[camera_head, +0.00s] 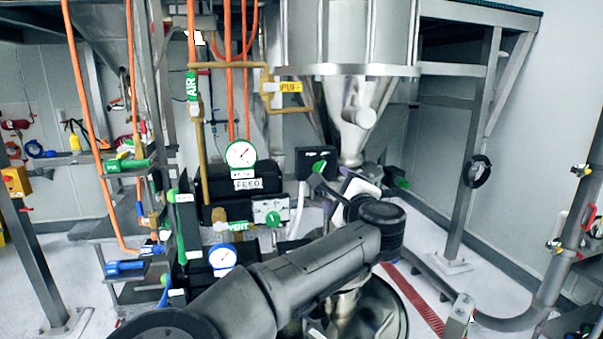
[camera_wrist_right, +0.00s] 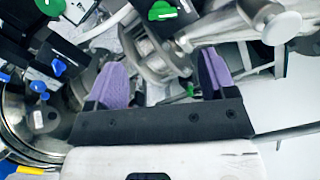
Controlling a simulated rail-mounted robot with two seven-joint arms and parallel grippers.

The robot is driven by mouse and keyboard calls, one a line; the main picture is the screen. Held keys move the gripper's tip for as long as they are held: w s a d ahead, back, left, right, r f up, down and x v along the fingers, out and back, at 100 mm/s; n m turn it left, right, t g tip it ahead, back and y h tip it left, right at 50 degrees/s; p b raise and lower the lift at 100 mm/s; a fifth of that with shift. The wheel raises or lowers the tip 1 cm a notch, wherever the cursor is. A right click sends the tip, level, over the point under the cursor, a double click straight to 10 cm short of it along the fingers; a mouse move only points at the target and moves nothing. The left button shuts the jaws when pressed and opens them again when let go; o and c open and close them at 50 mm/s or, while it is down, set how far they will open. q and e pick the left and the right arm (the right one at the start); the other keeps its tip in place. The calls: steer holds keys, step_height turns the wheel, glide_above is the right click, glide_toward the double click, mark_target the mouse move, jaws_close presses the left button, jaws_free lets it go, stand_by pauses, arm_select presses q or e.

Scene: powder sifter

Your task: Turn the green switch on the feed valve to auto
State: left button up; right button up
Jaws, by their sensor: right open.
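A green switch (camera_head: 319,166) is on a black box in the middle of the head view. A second green switch (camera_head: 271,217) is on a pale panel lower left of it, under the FEED label (camera_head: 248,184) and beside the VENT label (camera_head: 238,226). I cannot tell for sure which belongs to the feed valve. In the right wrist view a green switch (camera_wrist_right: 162,11) shows at the top, past the fingertips, and another green switch (camera_wrist_right: 50,6) at the top left. My right gripper (camera_wrist_right: 163,72) is open, its purple fingers apart and empty. My arm partly hides it in the head view.
A steel hopper (camera_head: 350,105) with a cone stands behind the boxes. A gauge (camera_head: 241,154) tops the feed box, and another gauge (camera_head: 222,257) is lower left. Orange and brass pipes run at the left. A steel post (camera_head: 470,150) stands right; open floor lies around it.

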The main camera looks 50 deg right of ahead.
mark_target(320, 169)
steer(key=shift+m, duration=0.4)
steer(key=p+x, duration=0.5)
steer(key=x, duration=0.7)
steer(key=shift+s+d+r, duration=0.1)
steer(key=shift+d, duration=0.1)
steer(key=shift+p+x, duration=0.5)
steer(key=shift+x, duration=0.4)
